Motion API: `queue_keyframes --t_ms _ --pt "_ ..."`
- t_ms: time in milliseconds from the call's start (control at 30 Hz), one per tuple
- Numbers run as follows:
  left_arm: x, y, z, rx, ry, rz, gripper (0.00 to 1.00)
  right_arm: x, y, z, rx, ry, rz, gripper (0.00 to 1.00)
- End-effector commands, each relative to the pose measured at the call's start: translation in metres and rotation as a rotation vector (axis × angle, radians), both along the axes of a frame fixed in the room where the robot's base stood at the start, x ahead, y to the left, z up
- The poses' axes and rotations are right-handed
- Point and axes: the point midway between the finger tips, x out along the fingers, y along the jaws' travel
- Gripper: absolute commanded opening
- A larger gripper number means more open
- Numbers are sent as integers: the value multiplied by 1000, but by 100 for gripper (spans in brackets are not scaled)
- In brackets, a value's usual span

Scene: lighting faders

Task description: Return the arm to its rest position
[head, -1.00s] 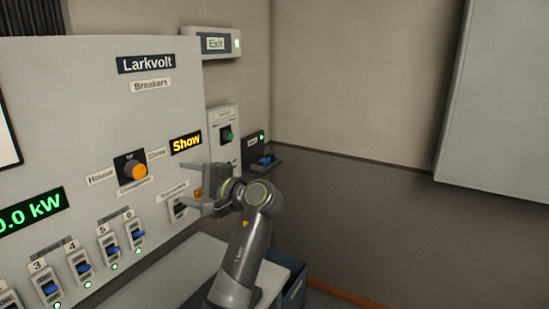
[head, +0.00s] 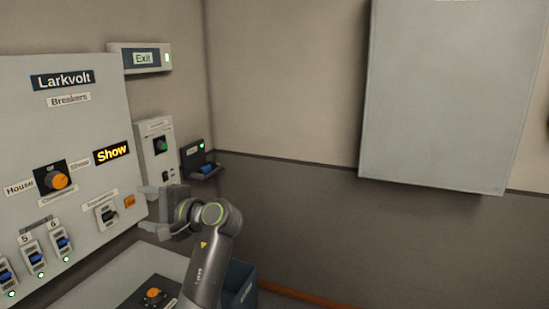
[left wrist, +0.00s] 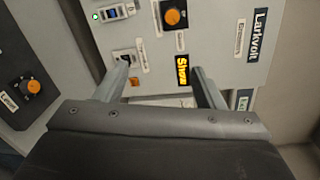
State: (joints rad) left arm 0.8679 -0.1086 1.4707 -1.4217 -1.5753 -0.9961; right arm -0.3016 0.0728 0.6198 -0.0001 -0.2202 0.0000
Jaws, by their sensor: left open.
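My left gripper (head: 149,209) is open and empty. In the head view it hangs in front of the lower right part of the grey Larkvolt breaker panel (head: 100,140), its fingers pointing left toward it. My left arm comes up from the bottom edge of the picture. In the left wrist view the two fingers of the gripper (left wrist: 161,82) are spread, with the lit Show display (left wrist: 183,71) seen between them. Nothing is held. My right gripper is not in view.
The panel carries an orange knob (head: 60,181) and several blue-handled breakers (head: 64,243). A grey box with a green button (head: 162,146) and a small dark holder (head: 207,170) are on the wall beyond. A grey desk (head: 125,270) lies below. The wall at right has a large grey cabinet (head: 440,90).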

Motion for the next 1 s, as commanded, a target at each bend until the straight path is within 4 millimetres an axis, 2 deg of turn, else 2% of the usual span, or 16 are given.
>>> queue_keyframes --t_ms 367,467,567,700,800,1000 --pt "-22 31 -85 -181 -30 -26 63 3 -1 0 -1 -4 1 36" --pt "-35 41 -116 -253 -43 -31 63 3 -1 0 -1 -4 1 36" --pt "-55 52 -156 -348 -61 -32 63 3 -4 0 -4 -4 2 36" --pt "-98 68 -219 -518 -98 -21 63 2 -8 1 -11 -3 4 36" --pt "-135 74 -257 -645 -127 -4 63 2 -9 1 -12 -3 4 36" --pt "-217 76 -315 -891 -182 53 63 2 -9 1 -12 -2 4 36"
